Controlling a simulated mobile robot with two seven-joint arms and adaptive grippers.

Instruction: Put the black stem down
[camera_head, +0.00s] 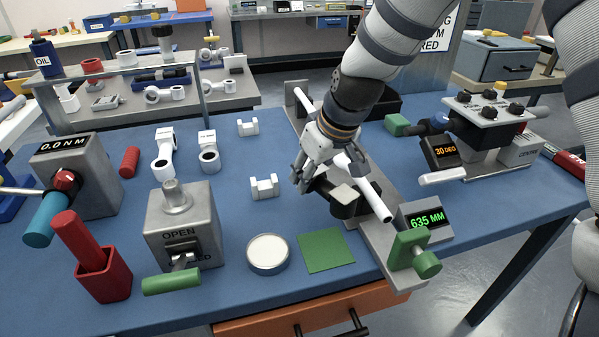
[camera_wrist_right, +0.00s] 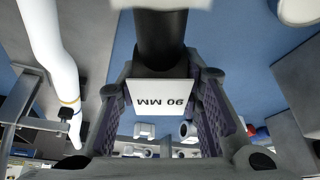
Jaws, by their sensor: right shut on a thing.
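The black stem (camera_head: 344,209) with a pale end face shows in the head view below my right gripper (camera_head: 318,178), at the white tube and grey rail fixture. In the right wrist view the black stem (camera_wrist_right: 159,38) lies between the two fingers of my right gripper (camera_wrist_right: 160,118), which is shut on it. Its white face reads "90 MM", upside down there. Whether the stem touches the fixture, I cannot tell. My left gripper is not in view.
The white tube (camera_head: 369,192) lies along the grey rail (camera_head: 378,243), near a green clamp knob (camera_head: 410,251) and a "635 MM" display (camera_head: 426,219). A flat green square (camera_head: 326,250), a round white-topped dish (camera_head: 268,254) and two white cradles, one nearer (camera_head: 264,187), stand left of it.

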